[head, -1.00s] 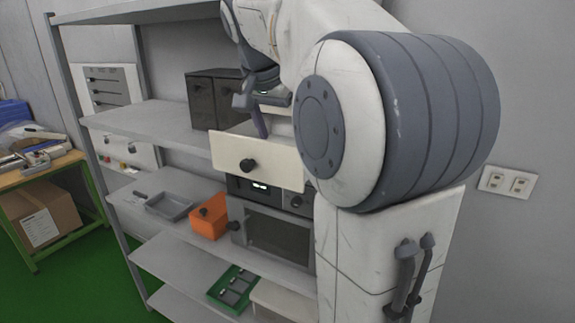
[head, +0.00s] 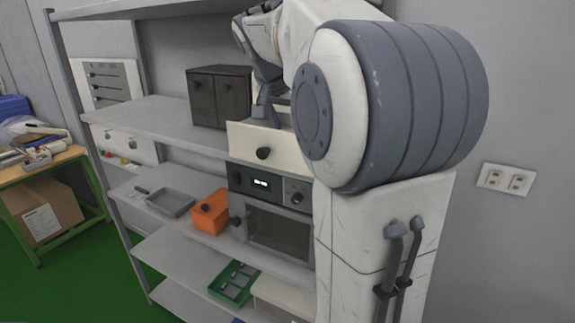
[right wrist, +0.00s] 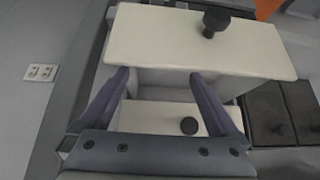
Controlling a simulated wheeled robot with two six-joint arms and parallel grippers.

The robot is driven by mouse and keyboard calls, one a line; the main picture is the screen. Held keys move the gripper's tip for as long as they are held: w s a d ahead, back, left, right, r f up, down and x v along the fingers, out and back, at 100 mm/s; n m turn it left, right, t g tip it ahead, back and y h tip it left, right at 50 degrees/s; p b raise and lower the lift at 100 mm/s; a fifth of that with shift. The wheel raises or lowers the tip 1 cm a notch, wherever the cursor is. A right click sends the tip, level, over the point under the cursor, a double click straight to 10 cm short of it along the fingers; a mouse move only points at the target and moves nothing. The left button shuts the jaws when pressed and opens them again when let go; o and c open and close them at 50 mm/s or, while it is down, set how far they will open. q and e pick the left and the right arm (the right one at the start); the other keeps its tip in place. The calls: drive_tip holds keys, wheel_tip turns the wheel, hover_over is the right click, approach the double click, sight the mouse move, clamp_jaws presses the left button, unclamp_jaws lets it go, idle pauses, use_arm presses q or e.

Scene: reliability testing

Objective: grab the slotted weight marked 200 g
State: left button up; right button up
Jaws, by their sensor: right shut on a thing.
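My right gripper (right wrist: 160,76) has its two purple fingers spread apart over a partly open cream drawer (right wrist: 195,45) with a black knob. The sliver of grey drawer interior between the fingers shows no weight. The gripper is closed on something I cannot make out. In the head view the same drawer (head: 250,142) sticks out above the oven, and my right gripper (head: 265,112) is just above and behind its front, partly hidden by my arm. No slotted weight or 200 g marking is visible. My left gripper is out of view.
A second cream front with a black knob (right wrist: 188,125) sits behind the open drawer. A dark cabinet (head: 220,97) stands left of the drawers. An oven (head: 270,225), orange box (head: 210,212), grey tray (head: 170,203) and green tray (head: 234,283) occupy lower shelves. The upper shelf is clear at left.

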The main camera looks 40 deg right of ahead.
sight(284, 161)
drive_tip(key=a+f, duration=0.1)
drive_tip(key=f, duration=0.1)
drive_tip(key=a+f+g+y, duration=0.1)
drive_tip(key=f, duration=0.2)
drive_tip(key=s+a+f+y, duration=0.1)
drive_tip(key=f, duration=0.2)
drive_tip(key=shift+a, duration=0.2)
drive_tip(key=shift+w+d+f, duration=0.15)
drive_tip(key=shift+w+d, duration=0.05)
drive_tip(key=shift+w, duration=0.05)
drive_tip(key=c, duration=1.2)
drive_tip(key=shift+s, duration=0.15)
clamp_jaws()
drive_tip(key=shift+r, duration=0.2)
